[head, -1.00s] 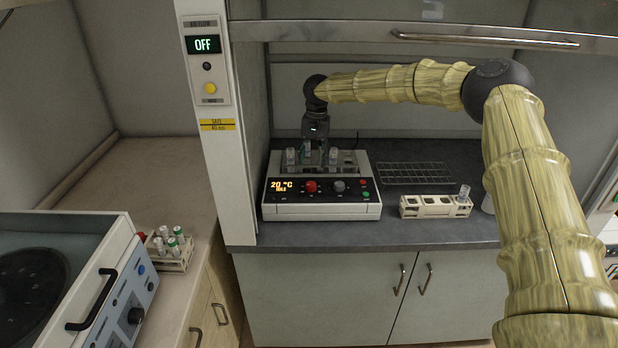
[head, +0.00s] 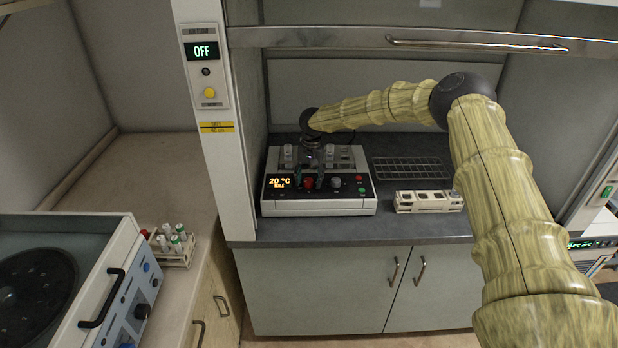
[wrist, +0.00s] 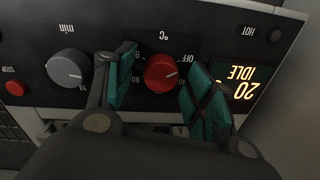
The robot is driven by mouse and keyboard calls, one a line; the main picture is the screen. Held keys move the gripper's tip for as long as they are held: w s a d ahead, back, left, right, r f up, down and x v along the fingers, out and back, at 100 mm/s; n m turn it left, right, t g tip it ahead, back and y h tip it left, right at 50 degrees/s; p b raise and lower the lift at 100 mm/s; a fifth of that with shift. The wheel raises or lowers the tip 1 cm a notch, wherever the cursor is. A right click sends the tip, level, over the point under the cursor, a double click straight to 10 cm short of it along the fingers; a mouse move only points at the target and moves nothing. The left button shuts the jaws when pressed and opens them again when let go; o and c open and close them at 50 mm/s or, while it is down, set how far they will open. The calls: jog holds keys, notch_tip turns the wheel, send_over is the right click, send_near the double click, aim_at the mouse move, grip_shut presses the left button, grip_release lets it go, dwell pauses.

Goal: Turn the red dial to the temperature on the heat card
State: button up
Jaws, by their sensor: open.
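The red dial (wrist: 167,73), marked °C, sits on the front panel of the heating block (head: 318,207) and also shows in the head view (head: 309,183). In the wrist view, which shows the panel upside down, my gripper (wrist: 160,85) is open, with one teal finger pad on each side of the dial. I cannot tell whether either pad touches it. The block's display (wrist: 240,87) reads 20 and IDLE; in the head view it reads 20 °C. I cannot make out a heat card in these frames.
A grey dial (wrist: 69,70) marked min and a red stop button (wrist: 15,88) are on the same panel. Several tubes stand in the block. A cream rack (head: 428,207) and a wire rack (head: 411,169) lie to its right. The hood's pillar (head: 217,150) stands close on the left.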

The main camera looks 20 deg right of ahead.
jog(key=c, duration=1)
jog(key=shift+m+b, duration=0.3)
jog(key=shift+b, duration=0.05)
